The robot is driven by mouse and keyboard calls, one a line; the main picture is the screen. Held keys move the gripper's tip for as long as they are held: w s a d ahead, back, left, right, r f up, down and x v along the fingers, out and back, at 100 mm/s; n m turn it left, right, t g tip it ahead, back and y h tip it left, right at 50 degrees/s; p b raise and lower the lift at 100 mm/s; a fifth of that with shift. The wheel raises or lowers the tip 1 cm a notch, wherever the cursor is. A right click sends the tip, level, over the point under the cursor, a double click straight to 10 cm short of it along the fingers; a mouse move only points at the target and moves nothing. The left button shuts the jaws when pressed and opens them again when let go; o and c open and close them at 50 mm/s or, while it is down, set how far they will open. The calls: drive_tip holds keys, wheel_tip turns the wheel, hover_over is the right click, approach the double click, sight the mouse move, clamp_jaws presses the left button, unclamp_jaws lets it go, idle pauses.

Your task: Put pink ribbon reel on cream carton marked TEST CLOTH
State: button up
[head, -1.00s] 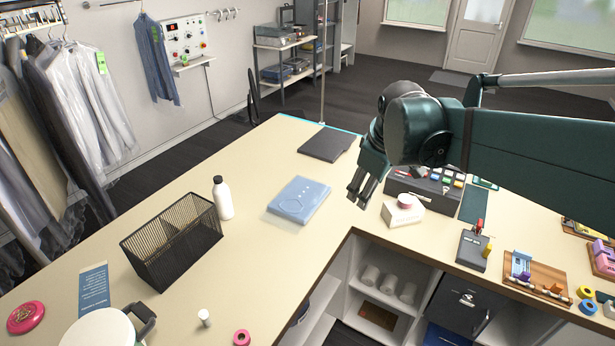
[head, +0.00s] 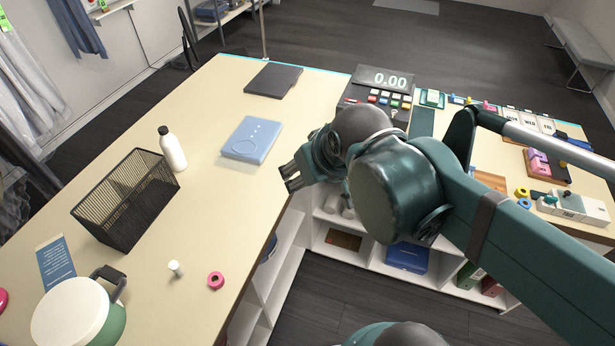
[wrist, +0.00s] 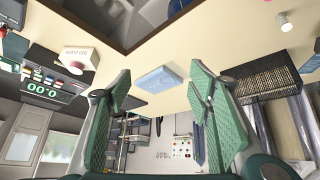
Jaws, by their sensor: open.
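The pink ribbon reel (head: 216,281), a small ring with a dark hole, lies on the cream counter near its front edge in the head view. It is not visible in the wrist view. My gripper (head: 290,178) is open and empty above the counter's inner edge, beyond and to the right of the reel; its spread fingers (wrist: 160,72) show in the wrist view. A cream carton (wrist: 90,52) stands at upper left in the wrist view, with a rounded red-and-white item at it; its lettering is too small to read. My arm hides it in the head view.
A white spool (head: 175,268) stands left of the reel, near a lidded green container (head: 75,315). A black mesh basket (head: 125,205), a white bottle (head: 172,150) and a blue flat box (head: 252,139) are farther back. Counter around the reel is clear.

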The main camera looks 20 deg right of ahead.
drive_tip(key=shift+s+a+f+m, duration=0.3)
drive_tip(key=shift+s+f, duration=0.1)
drive_tip(key=shift+s, duration=0.15)
